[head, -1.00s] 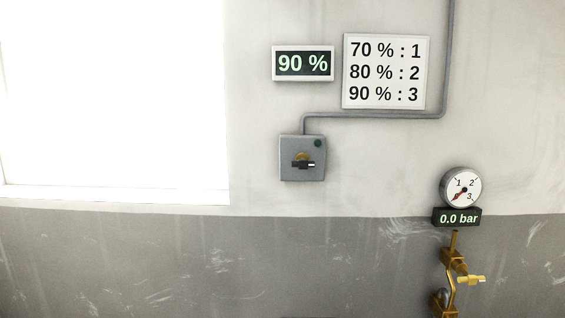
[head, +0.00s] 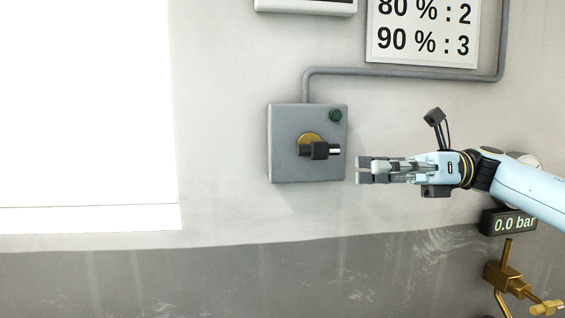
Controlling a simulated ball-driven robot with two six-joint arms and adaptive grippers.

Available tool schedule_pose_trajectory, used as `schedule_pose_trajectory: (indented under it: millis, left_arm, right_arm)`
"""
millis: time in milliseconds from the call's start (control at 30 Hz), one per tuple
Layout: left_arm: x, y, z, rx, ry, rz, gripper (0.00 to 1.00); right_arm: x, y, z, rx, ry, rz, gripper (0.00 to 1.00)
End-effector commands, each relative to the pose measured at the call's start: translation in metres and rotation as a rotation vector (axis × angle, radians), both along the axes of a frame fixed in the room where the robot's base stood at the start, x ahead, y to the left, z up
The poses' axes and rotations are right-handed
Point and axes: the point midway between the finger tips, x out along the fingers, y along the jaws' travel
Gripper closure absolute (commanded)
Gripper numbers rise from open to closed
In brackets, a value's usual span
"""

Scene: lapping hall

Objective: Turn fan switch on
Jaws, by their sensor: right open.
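The fan switch is a grey wall box (head: 285,165) with a brass disc and a black rotary handle (head: 319,151). The handle lies level, its white-marked end pointing right. A dark green lamp (head: 335,115) sits at the box's upper right and looks unlit. My right gripper (head: 362,170) comes in from the right, just right of the box and slightly lower than the handle. It is open, empty and seen edge-on, apart from the handle in the picture; its depth to the wall is hard to tell. My left gripper is out of view.
A grey conduit (head: 400,72) runs from the box top to the right. A sign (head: 424,35) shows "80 % : 2" and "90 % : 3". A display (head: 515,224) reads 0.0 bar above brass piping (head: 507,280). The wall left of the box is clear up to the bright window (head: 85,100).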

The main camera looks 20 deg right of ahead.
Motion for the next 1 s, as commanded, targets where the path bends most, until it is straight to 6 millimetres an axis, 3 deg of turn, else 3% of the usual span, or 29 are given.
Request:
schedule_pose_trajectory:
  millis: [100,367,533,800,1000]
  left_arm:
    - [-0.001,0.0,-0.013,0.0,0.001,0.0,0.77]
    - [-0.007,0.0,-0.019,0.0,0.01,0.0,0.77]
    - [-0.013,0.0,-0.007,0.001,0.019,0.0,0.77]
    - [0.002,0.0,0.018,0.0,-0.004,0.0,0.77]
    - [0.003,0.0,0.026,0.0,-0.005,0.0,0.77]
  right_arm:
    - [0.003,-0.007,0.012,-0.048,-0.05,-0.001,0.59]
    - [0.009,-0.011,0.027,-0.072,-0.091,-0.01,0.59]
    - [0.015,0.012,0.031,-0.067,-0.092,-0.009,0.59]
    - [0.028,0.064,0.032,-0.066,-0.093,-0.01,0.59]
    - [0.034,0.086,0.029,-0.067,-0.091,-0.011,0.59]
